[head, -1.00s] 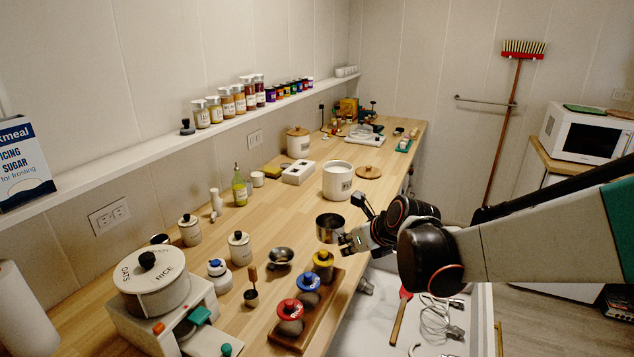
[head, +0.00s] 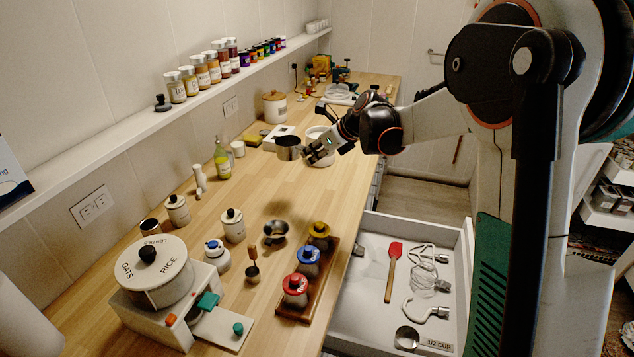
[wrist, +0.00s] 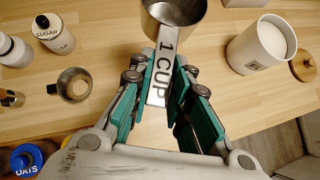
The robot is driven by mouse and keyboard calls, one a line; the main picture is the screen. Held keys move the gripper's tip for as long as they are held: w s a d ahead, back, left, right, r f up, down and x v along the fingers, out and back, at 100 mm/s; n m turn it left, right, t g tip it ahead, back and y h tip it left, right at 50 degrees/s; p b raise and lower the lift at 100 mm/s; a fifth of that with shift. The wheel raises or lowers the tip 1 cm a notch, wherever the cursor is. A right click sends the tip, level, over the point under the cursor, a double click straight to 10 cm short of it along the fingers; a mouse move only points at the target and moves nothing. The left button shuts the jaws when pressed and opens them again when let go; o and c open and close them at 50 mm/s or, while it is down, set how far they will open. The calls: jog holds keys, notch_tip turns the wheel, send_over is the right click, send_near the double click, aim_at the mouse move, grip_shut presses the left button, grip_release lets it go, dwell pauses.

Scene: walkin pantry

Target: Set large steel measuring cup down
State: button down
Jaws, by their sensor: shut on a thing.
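The large steel measuring cup (head: 289,148) is in the air above the wooden counter, bowl end pointing left in the head view. My gripper (head: 318,154) is shut on its flat handle. In the wrist view the handle, marked "1 CUP", lies between the green finger pads of my gripper (wrist: 160,92), and the cup's bowl (wrist: 174,14) shows at the top edge. A shadow lies on bare counter below the cup. The cup and my gripper partly hide an open white canister behind them (head: 318,133).
A bare stretch of the wooden counter (head: 270,188) lies below the cup. A small steel bowl-like cup (head: 275,231) and a wooden rack (head: 323,272) with colour-lidded jars stand nearer. An open drawer (head: 375,320) holds utensils. A green-tinted bottle (head: 221,160) stands by the wall.

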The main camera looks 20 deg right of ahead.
notch_tip(320, 180, down, 17)
jog(key=b, duration=0.5)
jog(key=shift+f, duration=0.1)
jog(key=shift+f, duration=0.15)
jog(key=c, duration=1.5)
grip_release()
jog(key=shift+r, duration=0.2)
jog(key=p+v, duration=0.3)
jog(key=v, duration=0.9)
jog(key=shift+s, duration=0.1)
